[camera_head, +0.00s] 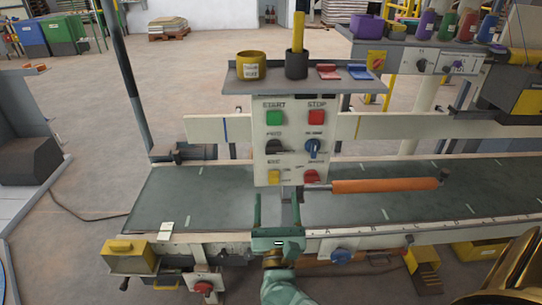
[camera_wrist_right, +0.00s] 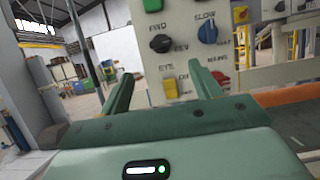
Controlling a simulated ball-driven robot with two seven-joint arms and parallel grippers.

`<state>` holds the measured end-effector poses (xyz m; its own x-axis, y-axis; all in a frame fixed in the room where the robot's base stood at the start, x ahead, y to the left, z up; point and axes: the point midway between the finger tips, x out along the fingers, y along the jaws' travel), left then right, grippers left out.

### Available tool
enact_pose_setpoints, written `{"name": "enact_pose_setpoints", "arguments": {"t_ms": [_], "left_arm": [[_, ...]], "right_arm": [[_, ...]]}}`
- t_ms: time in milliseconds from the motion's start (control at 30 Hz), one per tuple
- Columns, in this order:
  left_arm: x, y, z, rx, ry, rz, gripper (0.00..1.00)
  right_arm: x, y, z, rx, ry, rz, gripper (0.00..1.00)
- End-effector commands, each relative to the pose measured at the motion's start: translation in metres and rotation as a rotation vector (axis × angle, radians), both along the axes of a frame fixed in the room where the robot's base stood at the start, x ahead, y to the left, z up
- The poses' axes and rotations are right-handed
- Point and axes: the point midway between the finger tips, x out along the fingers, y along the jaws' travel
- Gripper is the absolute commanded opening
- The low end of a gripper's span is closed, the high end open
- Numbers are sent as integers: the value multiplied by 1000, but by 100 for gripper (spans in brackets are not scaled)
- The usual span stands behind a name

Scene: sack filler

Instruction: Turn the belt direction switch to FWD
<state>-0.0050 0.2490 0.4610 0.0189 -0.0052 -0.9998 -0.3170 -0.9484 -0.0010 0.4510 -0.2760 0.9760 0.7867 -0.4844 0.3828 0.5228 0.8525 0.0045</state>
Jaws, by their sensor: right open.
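The belt direction switch is a black knob (camera_head: 276,146) on the left side of the pale control panel (camera_head: 259,175). In the right wrist view the knob (camera_wrist_right: 160,43) has FWD marked at its upper left and REV at its right. I cannot tell clearly which mark it points to. My right gripper (camera_head: 277,200) is open and empty. It is below the panel in the head view, over the near part of the belt, apart from the knob. In the wrist view its fingers (camera_wrist_right: 163,80) spread below the knob. My left gripper is not in view.
Around the knob are a green START button (camera_head: 274,118), a red STOP button (camera_head: 316,118), a blue knob (camera_head: 313,147), a yellow button (camera_head: 274,176) and a red knob (camera_head: 311,176). An orange roller (camera_head: 385,186) lies right. A shelf (camera_head: 345,84) with cups tops the panel.

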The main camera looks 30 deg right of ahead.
Motion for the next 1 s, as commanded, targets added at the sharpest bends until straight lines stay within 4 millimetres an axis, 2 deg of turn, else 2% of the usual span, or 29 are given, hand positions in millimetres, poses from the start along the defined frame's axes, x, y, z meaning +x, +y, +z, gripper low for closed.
{"name": "enact_pose_setpoints", "arguments": {"t_ms": [300,500,667,933,1000], "left_arm": [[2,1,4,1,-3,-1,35],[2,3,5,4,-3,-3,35],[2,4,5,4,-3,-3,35],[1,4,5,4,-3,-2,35],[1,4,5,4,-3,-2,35]], "right_arm": [[64,-39,33,-5,-1,-2,64],[90,-55,44,-5,1,-1,64],[99,-60,48,-5,3,0,64],[99,-61,48,-5,3,0,64],[99,-61,48,-5,3,0,44]]}}
